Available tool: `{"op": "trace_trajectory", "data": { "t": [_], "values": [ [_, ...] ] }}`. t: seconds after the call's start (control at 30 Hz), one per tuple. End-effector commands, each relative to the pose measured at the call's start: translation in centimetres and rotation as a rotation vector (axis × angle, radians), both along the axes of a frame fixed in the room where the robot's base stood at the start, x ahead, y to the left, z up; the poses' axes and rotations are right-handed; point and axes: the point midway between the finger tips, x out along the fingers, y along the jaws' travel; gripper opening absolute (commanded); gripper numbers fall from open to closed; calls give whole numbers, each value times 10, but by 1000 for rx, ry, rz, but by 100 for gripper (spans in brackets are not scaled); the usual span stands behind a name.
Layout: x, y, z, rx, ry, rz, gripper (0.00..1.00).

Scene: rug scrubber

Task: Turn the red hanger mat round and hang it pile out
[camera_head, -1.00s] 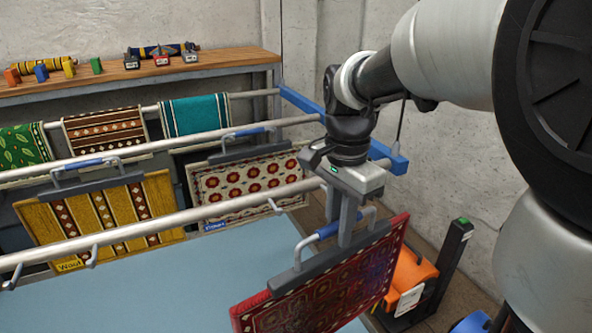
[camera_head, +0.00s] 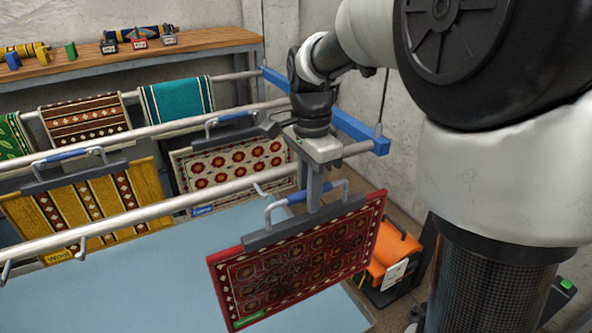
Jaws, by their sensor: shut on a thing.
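The red hanger mat (camera_head: 345,243) hangs from a grey clamp bar (camera_head: 262,239) with a blue handle (camera_head: 309,194). Its patterned red face is towards the camera, with a dark patch in the middle and a small green label at the lower left corner. My gripper (camera_head: 314,200) points down and is shut on the hanger's handle. The mat hangs free in front of the front rail (camera_head: 150,212), apart from its hooks (camera_head: 77,247). The mat's back is hidden.
A yellow mat (camera_head: 95,210) and a cream mat with red flowers (camera_head: 230,168) hang on rails behind. A blue-grey surface (camera_head: 150,285) lies below. An orange machine (camera_head: 392,248) stands to the right of the mat. Blue rail end-beam (camera_head: 350,124) is behind my gripper.

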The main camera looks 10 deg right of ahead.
Motion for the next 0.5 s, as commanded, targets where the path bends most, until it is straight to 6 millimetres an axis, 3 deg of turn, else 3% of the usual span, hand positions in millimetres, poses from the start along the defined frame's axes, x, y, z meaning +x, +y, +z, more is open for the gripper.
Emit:
{"op": "trace_trajectory", "data": {
  "t": [0.5],
  "values": [
    [54, 18, 3, 0, -2, 2, 0]
  ]
}}
